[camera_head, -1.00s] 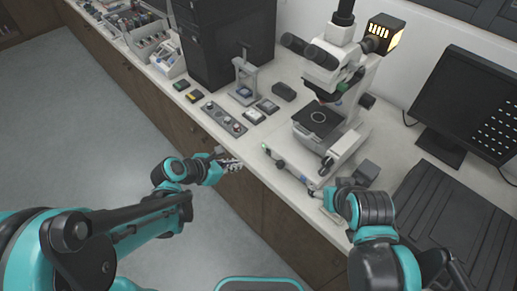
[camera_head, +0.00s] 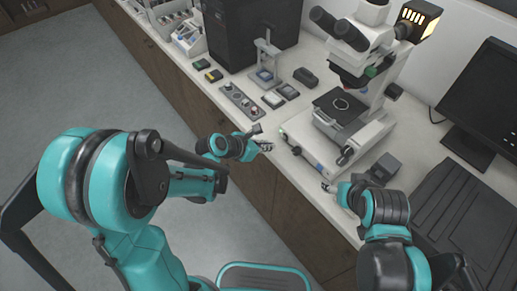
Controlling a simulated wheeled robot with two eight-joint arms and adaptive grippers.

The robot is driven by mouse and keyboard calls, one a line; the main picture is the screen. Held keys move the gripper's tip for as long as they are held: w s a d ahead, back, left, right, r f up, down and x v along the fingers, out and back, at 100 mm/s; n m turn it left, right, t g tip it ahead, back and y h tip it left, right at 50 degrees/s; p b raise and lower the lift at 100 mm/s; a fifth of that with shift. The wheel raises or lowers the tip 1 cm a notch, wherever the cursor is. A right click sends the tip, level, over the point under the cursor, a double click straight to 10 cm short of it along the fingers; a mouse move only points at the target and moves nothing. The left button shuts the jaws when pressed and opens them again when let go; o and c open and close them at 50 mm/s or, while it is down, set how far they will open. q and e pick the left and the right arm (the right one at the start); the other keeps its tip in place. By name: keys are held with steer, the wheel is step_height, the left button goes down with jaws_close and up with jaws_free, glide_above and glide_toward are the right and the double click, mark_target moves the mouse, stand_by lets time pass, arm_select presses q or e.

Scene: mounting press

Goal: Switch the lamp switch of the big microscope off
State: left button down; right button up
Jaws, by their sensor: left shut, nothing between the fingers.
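The big microscope (camera_head: 345,103) stands on the bench right of centre, white with black eyepieces. Its lamp housing (camera_head: 420,18) at the top right glows yellow.
A control strip with knobs (camera_head: 240,101) and small boxes lie left of the microscope. A black computer tower (camera_head: 240,35) stands behind them. Floor in front of the bench is clear.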

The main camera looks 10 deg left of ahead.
mark_target(285, 137)
arm_select(q)
steer(key=shift+w+d+f+b, duration=0.1)
steer(key=shift+w+d+b, duration=0.3)
steer(key=shift+w+d, duration=1.25)
steer(key=shift+w+d+r, duration=0.2)
steer(key=shift+w+d, duration=0.05)
steer(key=shift+d, duration=0.05)
steer(key=shift+r, duration=0.1)
steer(key=shift+r+p, duration=0.65)
steer(key=shift+r, duration=0.05)
